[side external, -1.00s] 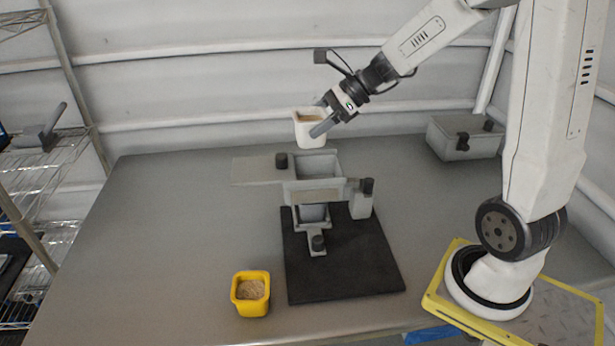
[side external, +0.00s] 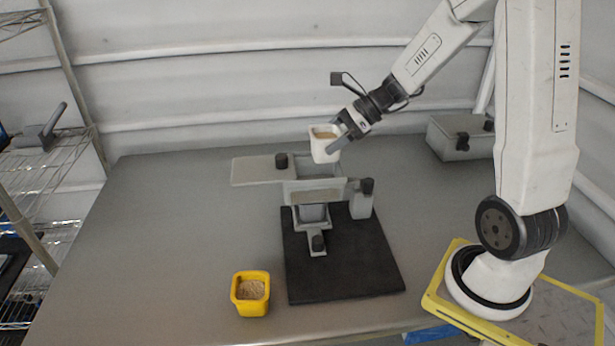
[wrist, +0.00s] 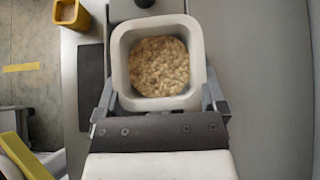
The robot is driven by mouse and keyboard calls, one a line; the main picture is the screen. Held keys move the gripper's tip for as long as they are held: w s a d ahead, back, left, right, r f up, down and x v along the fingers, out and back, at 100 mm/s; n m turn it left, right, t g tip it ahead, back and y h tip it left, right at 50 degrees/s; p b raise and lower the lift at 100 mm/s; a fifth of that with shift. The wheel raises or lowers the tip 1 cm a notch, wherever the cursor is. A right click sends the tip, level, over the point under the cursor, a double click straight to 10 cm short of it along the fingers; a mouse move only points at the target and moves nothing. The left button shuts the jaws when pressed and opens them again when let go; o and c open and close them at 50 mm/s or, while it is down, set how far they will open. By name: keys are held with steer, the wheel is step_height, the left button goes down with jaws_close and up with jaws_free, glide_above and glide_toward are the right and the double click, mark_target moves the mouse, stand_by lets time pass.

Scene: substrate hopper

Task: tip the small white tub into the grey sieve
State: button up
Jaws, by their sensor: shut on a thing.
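The small white tub (side external: 324,148) is held by my gripper (side external: 335,146) just above the grey sieve (side external: 318,170), at the hopper's top right in the side view. The tub is close to upright, with a slight tilt. In the wrist view the tub (wrist: 158,30) is filled with pale tan granules, and my gripper's fingers (wrist: 158,98) clasp it on both sides. The sieve sits on top of the grey hopper stand, partly hidden behind the tub.
A yellow tub (side external: 250,296) of granules stands at the front of the table. The stand rests on a black base plate (side external: 345,265). A flat grey plate (side external: 255,170) juts left from the hopper. A grey lidded box (side external: 460,138) stands at the back right.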

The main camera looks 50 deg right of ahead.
mark_target(316, 128)
steer(key=n, duration=0.2)
steer(key=w+n, duration=0.1)
steer(key=shift+d+r, duration=0.25)
steer(key=shift+r, duration=0.05)
steer(key=n, duration=0.2)
steer(key=w+n, duration=0.1)
steer(key=n, duration=0.1)
steer(key=shift+d+r, duration=0.1)
steer(key=shift+r, duration=0.2)
steer(key=n, duration=0.4)
steer(key=shift+w+r+n+t, duration=0.1)
steer(key=shift+w+n+t, duration=0.2)
steer(key=shift+w, duration=0.1)
steer(key=n, duration=0.2)
steer(key=shift+w+a+n, duration=0.2)
steer(key=shift+w+n, duration=0.05)
steer(key=shift+n, duration=0.15)
steer(key=n, duration=0.4)
steer(key=shift+w+a+y, duration=0.15)
steer(key=shift+a+y, duration=0.15)
steer(key=shift+a, duration=0.05)
steer(key=n, duration=0.3)
steer(key=a+f+n, duration=0.1)
steer(key=n, duration=0.1)
steer(key=shift+f, duration=0.1)
steer(key=n, duration=0.3)
steer(key=s+a+n, duration=0.1)
steer(key=n, duration=0.1)
steer(key=shift+a, duration=0.1)
